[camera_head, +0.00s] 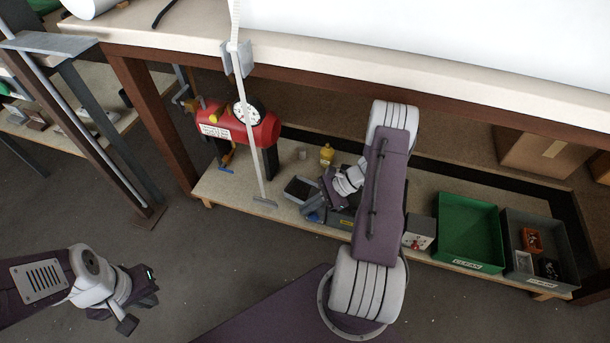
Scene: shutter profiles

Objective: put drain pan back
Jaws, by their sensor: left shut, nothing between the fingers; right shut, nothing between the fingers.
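A small dark shallow tray with a light rim (298,190) rests on the low shelf under the bench; it looks like the drain pan, though I cannot be sure. My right gripper (316,207) reaches down to the shelf just right of this tray. Its fingers are small and partly lost among dark objects; it is shut with nothing visible in it. I cannot tell whether it touches the tray. My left gripper (143,302) is shut and empty over the floor at the lower left, well away from the shelf.
A red tank with a gauge (240,127), a yellow bottle (327,155), a green bin (468,232) and a grey bin (545,283) stand on the low shelf (225,190). The bench edge (420,80) overhangs.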

